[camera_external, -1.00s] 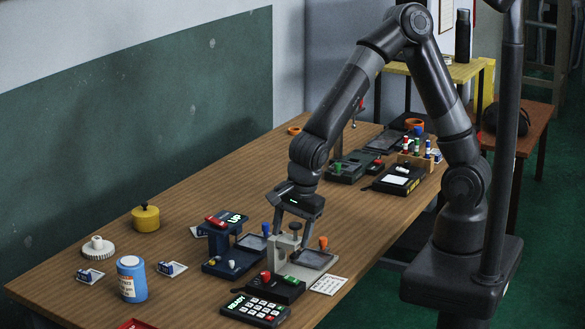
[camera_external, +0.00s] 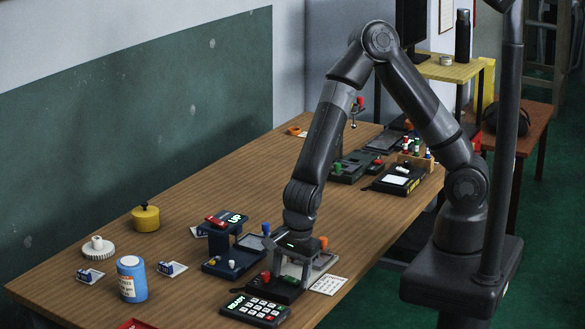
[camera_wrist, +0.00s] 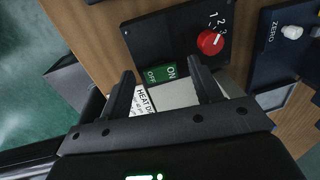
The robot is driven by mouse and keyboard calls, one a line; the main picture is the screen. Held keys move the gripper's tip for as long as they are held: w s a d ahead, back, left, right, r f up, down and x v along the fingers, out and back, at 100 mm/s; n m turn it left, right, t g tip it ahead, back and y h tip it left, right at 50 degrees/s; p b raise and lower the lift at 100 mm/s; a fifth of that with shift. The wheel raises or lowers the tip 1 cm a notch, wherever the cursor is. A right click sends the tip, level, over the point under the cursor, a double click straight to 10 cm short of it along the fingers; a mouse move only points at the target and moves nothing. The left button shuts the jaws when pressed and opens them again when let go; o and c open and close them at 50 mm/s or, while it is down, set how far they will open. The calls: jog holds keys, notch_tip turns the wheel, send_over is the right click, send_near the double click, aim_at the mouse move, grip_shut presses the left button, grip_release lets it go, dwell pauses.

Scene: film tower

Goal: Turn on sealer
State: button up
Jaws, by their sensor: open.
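The sealer (camera_external: 285,289) shows as a black box near the table's front edge. Its black panel (camera_wrist: 167,41) fills the top of the wrist view, with a red knob (camera_wrist: 210,41) marked 1, 2, 3. A green ON/OFF switch (camera_wrist: 161,74) sits at the panel's lower edge, between my fingertips in the picture. A white label starting "HEAT" (camera_wrist: 146,101) lies below it, partly hidden by my gripper. My gripper (camera_wrist: 163,80) is open and empty, above the sealer.
A keypad (camera_external: 255,309) lies beside the sealer. A blue device (camera_external: 232,258) with a lit display stands to the left. A white card (camera_external: 328,285) lies to the right.

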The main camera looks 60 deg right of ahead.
jog(key=shift+c, duration=0.5)
jog(key=c, duration=0.9)
jog(key=shift+w+g, duration=0.25)
jog(key=shift+g, duration=0.6)
jog(key=shift+w+g, duration=0.2)
jog(key=shift+g, duration=0.65)
jog(key=o, duration=1)
notch_tip(320, 180, up, 11)
jog(key=w, duration=0.1)
jog(key=shift+w+f, duration=0.15)
jog(key=shift+w, duration=0.2)
